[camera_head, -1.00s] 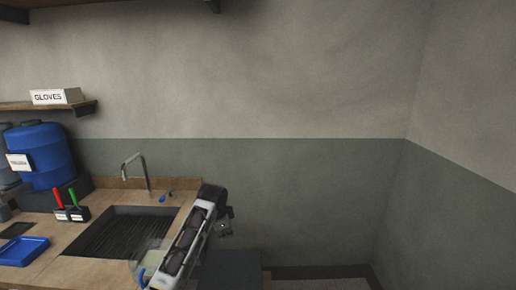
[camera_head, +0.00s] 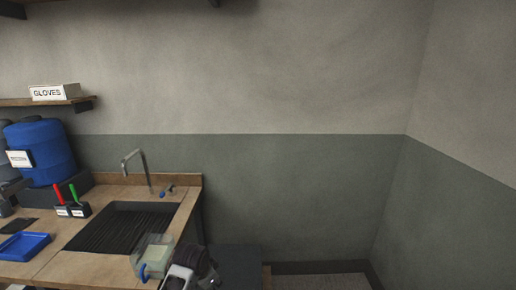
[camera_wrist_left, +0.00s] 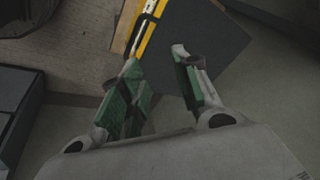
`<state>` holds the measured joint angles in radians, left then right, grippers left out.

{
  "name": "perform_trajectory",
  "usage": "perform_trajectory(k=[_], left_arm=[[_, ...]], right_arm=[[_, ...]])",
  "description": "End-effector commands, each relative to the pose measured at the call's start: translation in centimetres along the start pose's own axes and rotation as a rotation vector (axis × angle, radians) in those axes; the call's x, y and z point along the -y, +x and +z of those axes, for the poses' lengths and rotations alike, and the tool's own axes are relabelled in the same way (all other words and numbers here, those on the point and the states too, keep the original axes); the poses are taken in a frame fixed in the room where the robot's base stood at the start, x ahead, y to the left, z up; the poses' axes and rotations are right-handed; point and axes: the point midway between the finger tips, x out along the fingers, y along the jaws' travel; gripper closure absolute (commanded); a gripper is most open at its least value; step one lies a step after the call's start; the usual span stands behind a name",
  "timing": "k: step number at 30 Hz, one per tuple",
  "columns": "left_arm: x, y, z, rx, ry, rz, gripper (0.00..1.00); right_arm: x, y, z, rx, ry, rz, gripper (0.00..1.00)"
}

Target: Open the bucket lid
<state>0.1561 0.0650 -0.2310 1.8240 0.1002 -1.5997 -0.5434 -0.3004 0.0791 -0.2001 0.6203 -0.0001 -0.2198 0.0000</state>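No bucket or lid can be made out for certain. In the head view my left arm (camera_head: 185,275) shows at the bottom edge, and its fingers are not clear there. In the left wrist view my left gripper (camera_wrist_left: 155,62) is open, with green-padded fingers apart and nothing between them. Beyond the fingertips is a dark flat square panel (camera_wrist_left: 205,40) with a yellow strip (camera_wrist_left: 146,32) along its left side. I cannot tell whether the fingers touch it. A dark rounded object (camera_wrist_left: 20,10) is cut off at the top left. My right gripper is not in view.
The counter holds a sink (camera_head: 120,228), a tap (camera_head: 140,165), a blue tray (camera_head: 24,246), red- and green-handled brushes (camera_head: 70,205) and a blue barrel (camera_head: 42,155). A clear container (camera_head: 153,256) stands near my arm. A dark flat-topped block (camera_head: 238,265) is right of the counter.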

Motion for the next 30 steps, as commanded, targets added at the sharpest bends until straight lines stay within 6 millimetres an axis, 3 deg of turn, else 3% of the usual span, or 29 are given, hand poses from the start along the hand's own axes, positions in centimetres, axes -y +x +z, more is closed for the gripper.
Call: perform_trajectory(k=[14,30], left_arm=[[-4.9,-1.3,8.0,0.020,-0.224,0.000,0.68],[-9.8,-5.3,16.0,0.049,-0.469,-0.018,0.68]], right_arm=[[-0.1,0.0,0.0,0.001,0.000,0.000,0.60],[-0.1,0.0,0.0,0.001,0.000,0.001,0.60]])
